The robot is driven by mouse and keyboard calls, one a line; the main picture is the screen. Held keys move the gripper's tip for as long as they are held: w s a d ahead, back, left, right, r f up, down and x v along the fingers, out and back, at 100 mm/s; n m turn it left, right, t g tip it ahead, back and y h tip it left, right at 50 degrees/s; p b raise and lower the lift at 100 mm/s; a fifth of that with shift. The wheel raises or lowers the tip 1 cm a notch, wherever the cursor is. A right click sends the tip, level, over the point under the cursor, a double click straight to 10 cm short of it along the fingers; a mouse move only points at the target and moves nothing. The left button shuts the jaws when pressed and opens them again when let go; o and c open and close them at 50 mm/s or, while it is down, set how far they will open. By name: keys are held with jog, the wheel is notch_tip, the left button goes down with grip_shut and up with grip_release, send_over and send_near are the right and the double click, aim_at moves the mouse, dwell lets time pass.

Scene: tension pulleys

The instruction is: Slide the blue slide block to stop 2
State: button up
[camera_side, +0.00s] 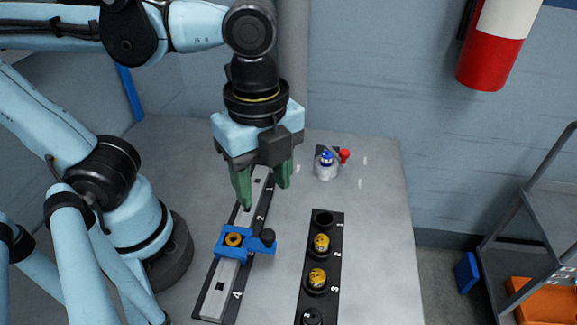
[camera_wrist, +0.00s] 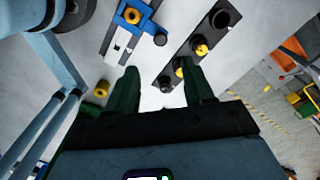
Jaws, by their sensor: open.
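The blue slide block (camera_side: 260,242) sits across the grey rail (camera_side: 227,275), between the printed 2 and 4; the 3 is not visible. It carries a yellow-orange ring (camera_side: 233,239) and has a black knob (camera_side: 268,237) on its right side. The block also shows at the top of the wrist view (camera_wrist: 128,17). Stop 2 is marked by the white 2 (camera_side: 261,218) just beyond the block. My gripper (camera_side: 264,194) is open and empty, pointing down around the far part of the rail, behind the block. Its fingers (camera_wrist: 162,88) are apart from the block; their exact height is unclear.
A black strip (camera_side: 318,260) with numbered holders and yellow pulleys (camera_side: 317,278) lies right of the rail. A grey fixture with blue and red knobs (camera_side: 326,165) stands at the back. A loose yellow part (camera_wrist: 101,88) shows in the wrist view. The table's right side is clear.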

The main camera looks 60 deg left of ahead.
aim_at(268, 233)
jog(key=shift+f, duration=5.45)
grip_shut()
